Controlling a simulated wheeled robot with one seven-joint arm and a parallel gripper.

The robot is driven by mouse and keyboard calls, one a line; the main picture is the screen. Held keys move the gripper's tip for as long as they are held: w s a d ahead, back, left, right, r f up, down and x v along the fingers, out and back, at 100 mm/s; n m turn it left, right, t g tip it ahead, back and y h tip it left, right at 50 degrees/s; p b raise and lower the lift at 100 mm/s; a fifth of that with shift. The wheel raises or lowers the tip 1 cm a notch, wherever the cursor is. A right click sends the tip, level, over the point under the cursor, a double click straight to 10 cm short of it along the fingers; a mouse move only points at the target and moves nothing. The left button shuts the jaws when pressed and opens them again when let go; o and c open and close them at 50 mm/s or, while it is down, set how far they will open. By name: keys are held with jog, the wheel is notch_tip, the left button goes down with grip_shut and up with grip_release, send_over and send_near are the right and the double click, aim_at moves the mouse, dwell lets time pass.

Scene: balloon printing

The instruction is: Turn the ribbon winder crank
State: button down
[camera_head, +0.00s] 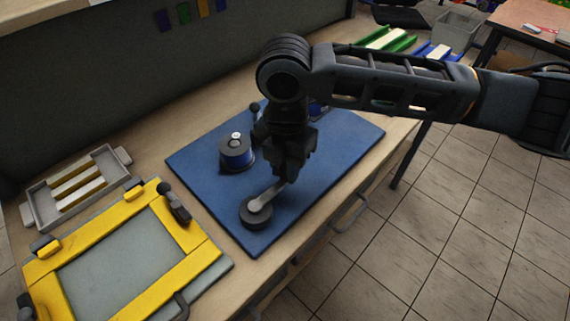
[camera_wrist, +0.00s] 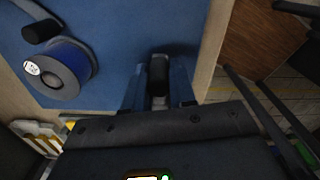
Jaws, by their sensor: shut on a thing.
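The ribbon winder crank is a grey arm (camera_head: 268,195) on a round dark base (camera_head: 256,215), near the front left of a blue mat (camera_head: 207,172). My gripper (camera_head: 281,174) points down at the crank's far end. In the wrist view my gripper (camera_wrist: 158,88) is shut on the dark crank handle (camera_wrist: 159,72), with a finger on each side. The handle is mostly hidden by the gripper in the head view. A blue ribbon spool (camera_head: 236,155) stands behind the crank, apart from the gripper; it also shows in the wrist view (camera_wrist: 58,70).
A yellow printing frame (camera_head: 202,254) lies left of the mat, with a grey tray (camera_head: 39,209) of pale bars behind it. A green tray (camera_head: 400,42) and a blue tray (camera_head: 456,48) stand at the far end. The mat's right part is clear.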

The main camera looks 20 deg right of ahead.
jog(key=c, duration=0.9)
grip_release()
jog(key=shift+c, duration=0.2)
jog(key=shift+r+b, duration=0.6)
jog(key=shift+r, duration=3.3)
